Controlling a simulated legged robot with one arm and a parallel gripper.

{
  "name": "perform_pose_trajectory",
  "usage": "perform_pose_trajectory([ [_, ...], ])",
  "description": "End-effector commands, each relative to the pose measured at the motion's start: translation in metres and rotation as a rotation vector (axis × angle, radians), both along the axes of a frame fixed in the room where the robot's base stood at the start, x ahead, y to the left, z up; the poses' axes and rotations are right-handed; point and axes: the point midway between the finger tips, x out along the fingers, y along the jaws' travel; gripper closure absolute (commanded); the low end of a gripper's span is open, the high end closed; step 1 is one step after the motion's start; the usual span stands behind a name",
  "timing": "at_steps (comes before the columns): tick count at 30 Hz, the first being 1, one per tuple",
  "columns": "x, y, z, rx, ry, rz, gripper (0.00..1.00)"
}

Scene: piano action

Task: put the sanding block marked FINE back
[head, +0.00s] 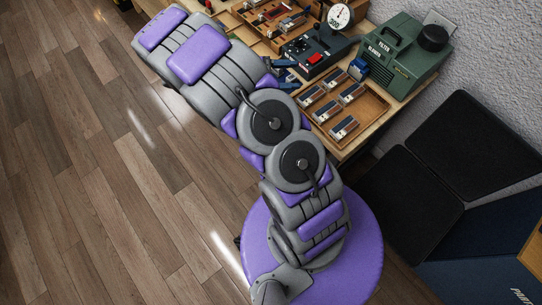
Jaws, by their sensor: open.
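Several small blocks with brown and pale grey parts lie in a wooden tray (374,118) on the bench; one (345,127) is at its near end and another (352,93) at its right side. Similar pieces (291,22) sit in a wooden rack at the back. I cannot read FINE on any of them, so I cannot tell which is the marked sanding block. My gripper (287,76) shows in part as dark blue-grey fingers, beside the tray's left end and near the control box. It is open, and my arm hides part of it. I see nothing held in it.
A black control box (316,52) with a red switch stands behind the tray. A round dial (340,16), a small blue item (358,70) and a green filter blower (402,55) stand nearby. Dark panels (474,145) lean at the right. Wooden floor (90,160) is clear at left.

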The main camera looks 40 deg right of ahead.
Motion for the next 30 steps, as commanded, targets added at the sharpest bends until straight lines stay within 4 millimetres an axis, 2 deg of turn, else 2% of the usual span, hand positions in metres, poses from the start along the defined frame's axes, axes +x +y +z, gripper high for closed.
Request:
perform_pose_trajectory([
  [1,-0.011,0.002,0.013,0.020,-0.041,-0.037,0.43],
  [3,-0.025,0.007,0.026,0.052,-0.095,-0.084,0.43],
  [12,-0.088,0.040,0.065,0.221,-0.324,-0.278,0.43],
  [20,-0.136,0.083,0.084,0.397,-0.520,-0.420,0.43],
  [30,-0.187,0.153,0.100,0.666,-0.752,-0.567,0.43],
])
